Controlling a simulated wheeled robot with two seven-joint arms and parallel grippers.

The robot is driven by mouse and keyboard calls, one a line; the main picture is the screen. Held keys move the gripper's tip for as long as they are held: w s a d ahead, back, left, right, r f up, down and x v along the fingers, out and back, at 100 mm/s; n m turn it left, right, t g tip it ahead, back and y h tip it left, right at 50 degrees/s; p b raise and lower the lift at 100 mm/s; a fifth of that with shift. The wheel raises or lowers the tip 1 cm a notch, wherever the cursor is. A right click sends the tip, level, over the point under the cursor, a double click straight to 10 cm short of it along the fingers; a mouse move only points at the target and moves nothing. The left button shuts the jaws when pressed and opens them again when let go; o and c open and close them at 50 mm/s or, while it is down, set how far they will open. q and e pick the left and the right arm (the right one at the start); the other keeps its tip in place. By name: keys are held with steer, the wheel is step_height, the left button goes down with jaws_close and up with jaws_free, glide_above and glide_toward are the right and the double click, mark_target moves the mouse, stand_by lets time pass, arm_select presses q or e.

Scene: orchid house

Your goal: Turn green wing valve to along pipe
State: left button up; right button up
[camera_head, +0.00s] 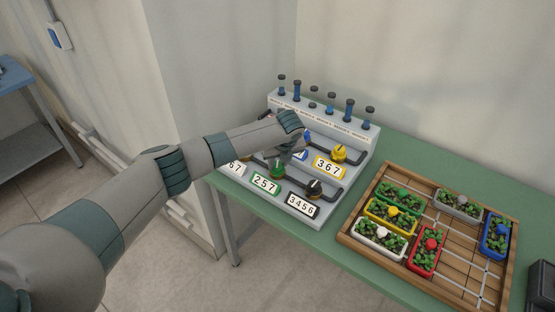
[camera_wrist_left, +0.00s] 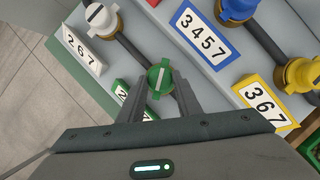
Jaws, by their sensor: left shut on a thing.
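The green wing valve (camera_head: 277,170) is on the sloped grey panel, just behind the label 257. In the left wrist view the green valve (camera_wrist_left: 160,77) has a pale stripe running nearly up and down the picture, at an angle to the dark pipe (camera_wrist_left: 131,50) that slants up-left from it. My left gripper (camera_head: 282,160) reaches down over the panel from the left. Its two fingers in the wrist view (camera_wrist_left: 160,91) are on either side of the green valve, shut on it. The hand partly hides the blue valve in the head view. My right gripper is not in view.
A white valve (camera_wrist_left: 101,17), a blue valve (camera_wrist_left: 238,8), a yellow valve (camera_head: 339,152) and a black valve (camera_head: 315,187) sit close around it. Blue-stemmed knobs (camera_head: 296,88) stand along the panel's back. A wooden tray (camera_head: 455,262) with planters lies to the right.

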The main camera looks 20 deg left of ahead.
arm_select(q)
steer(key=shift+w+d+n+y, duration=0.15)
steer(key=shift+n+y, duration=0.25)
steer(key=shift+n, duration=0.5)
steer(key=shift+n+g, duration=0.4)
steer(key=shift+n, duration=0.5)
steer(key=n, duration=0.1)
steer(key=n+g+y+b, duration=0.1)
steer(key=shift+w+d+f+n, duration=0.1)
steer(key=shift+w+n, duration=0.1)
steer(key=shift+n, duration=0.2)
steer(key=shift+n+g+b, duration=0.3)
steer(key=shift+n+b, duration=0.4)
steer(key=shift+n, duration=0.2)
steer(key=shift+w+n+g+b, duration=0.15)
steer(key=shift+n+g+b, duration=0.25)
steer(key=shift+n+b, duration=0.75)
steer(key=shift+n+g+b, duration=0.3)
steer(key=shift+n+b, duration=0.35)
steer(key=o, duration=1)
